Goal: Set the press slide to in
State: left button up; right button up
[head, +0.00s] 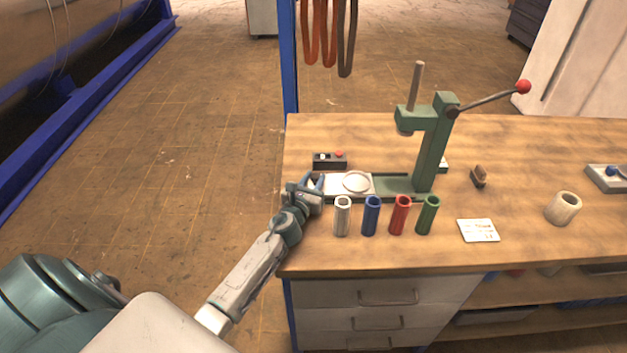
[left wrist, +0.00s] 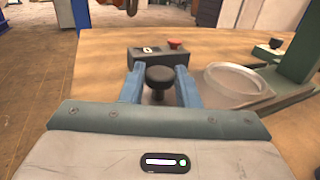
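The press slide (head: 337,185) is a pale plate bearing a round clear dish (head: 356,181). It sits at the left part of the green press base, with the dish left of the ram and not under it. The dish also shows in the left wrist view (left wrist: 238,80). My left gripper (head: 314,182) is at the slide's left end. In the left wrist view its blue fingers (left wrist: 160,82) stand close on both sides of a black knob (left wrist: 160,76) and look shut on it. My right gripper is not in view.
The green press (head: 432,150) has a lever with a red ball (head: 523,87). A black box with a red button (head: 330,160) lies behind the slide. White, blue (head: 371,216), red and green tubes stand in front of it. A card (head: 478,230) lies to the right.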

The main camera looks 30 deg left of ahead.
aim_at(326, 187)
pick_arm(q)
jog(key=shift+w+d, duration=0.55)
jog(key=shift+d, duration=0.3)
jog(key=shift+w+d, duration=0.5)
jog(key=shift+d, duration=0.35)
grip_shut()
jog(key=o, duration=1.1)
grip_release()
jog(key=shift+a, duration=0.1)
jog(key=shift+c, duration=0.2)
jog(key=shift+s, duration=0.15)
jog(key=s, duration=0.3)
jog(key=s+d, duration=0.1)
jog(key=s, duration=0.6)
jog(key=shift+s+d, duration=0.25)
jog(key=shift+d, duration=0.15)
